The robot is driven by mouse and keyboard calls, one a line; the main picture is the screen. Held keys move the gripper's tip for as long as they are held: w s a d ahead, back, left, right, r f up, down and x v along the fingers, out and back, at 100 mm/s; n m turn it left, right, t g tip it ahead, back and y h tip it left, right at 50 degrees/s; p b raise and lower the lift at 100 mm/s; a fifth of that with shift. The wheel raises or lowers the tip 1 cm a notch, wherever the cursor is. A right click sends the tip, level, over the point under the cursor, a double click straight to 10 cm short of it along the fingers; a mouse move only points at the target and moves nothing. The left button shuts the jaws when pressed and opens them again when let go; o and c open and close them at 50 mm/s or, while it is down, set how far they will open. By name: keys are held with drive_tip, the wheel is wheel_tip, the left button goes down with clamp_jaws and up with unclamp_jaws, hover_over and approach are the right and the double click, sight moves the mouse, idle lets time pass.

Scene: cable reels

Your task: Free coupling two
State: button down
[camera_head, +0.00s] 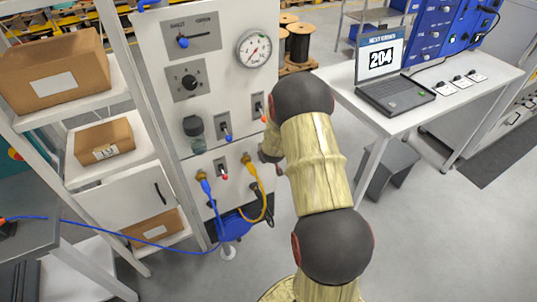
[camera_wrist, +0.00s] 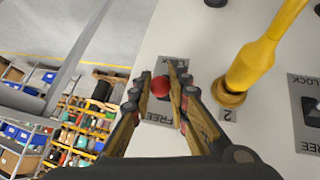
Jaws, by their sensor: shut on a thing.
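The yellow coupling plug (camera_wrist: 262,62) sits in its socket on the white panel, beside a plate marked 2 (camera_wrist: 228,115); it also shows in the head view (camera_head: 247,162). Left of it in the wrist view is a LOCK/FREE plate (camera_wrist: 157,119), partly covered by my fingers. A lever's red round knob (camera_wrist: 160,87) stands over that plate between the two words. My gripper (camera_wrist: 163,80) is shut on this knob, which lies between the fingertips. In the head view my gripper (camera_head: 268,152) is at the panel, right of the yellow plug, and hides the lever.
A blue plug (camera_head: 202,176) with a blue cable sits left on the panel, near another red-tipped lever (camera_head: 222,172). A blue-tipped lever (camera_head: 227,136) and a gauge (camera_head: 254,48) are above. A shelf with boxes (camera_head: 55,75) stands left, a laptop table (camera_head: 400,120) right.

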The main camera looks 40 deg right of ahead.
drive_tip(key=c, duration=1.7)
unclamp_jaws()
drive_tip(key=shift+w, duration=0.1)
drive_tip(key=shift+o, duration=0.2)
drive_tip(key=v, duration=1.2)
drive_tip(key=shift+f, duration=0.1)
